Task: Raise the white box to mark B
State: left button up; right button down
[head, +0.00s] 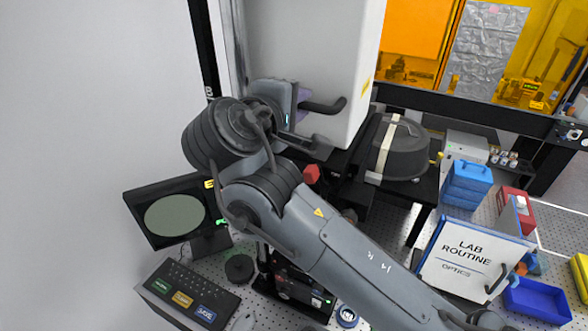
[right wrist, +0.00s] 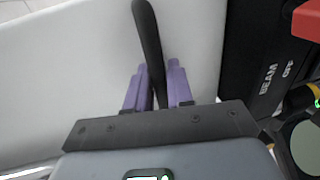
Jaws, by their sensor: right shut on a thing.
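The white box (head: 310,60) is a tall white housing in the upper middle of the head view, its top cut off by the frame. A black handle (head: 330,107) sticks out of its front face. My right gripper (head: 305,100) is at this handle. In the right wrist view, the purple fingers of my right gripper (right wrist: 157,82) are on either side of the handle (right wrist: 148,35), shut on it, with the white box (right wrist: 70,60) behind. A small white mark resembling a B (head: 209,92) shows on the black upright rail left of the box. My left gripper is not in view.
A dark round-topped unit (head: 400,150) stands right of the box on a black platform. A red knob (head: 311,174) sits below the box near my right arm. A monitor (head: 175,216) and button panel (head: 188,296) are lower left; a lab-routine binder (head: 470,258) is lower right.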

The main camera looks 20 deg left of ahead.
jog(key=shift+r, duration=0.6)
jog(key=c, duration=1.2)
grip_release()
jog(key=shift+o, duration=0.2)
jog(key=shift+f, duration=0.1)
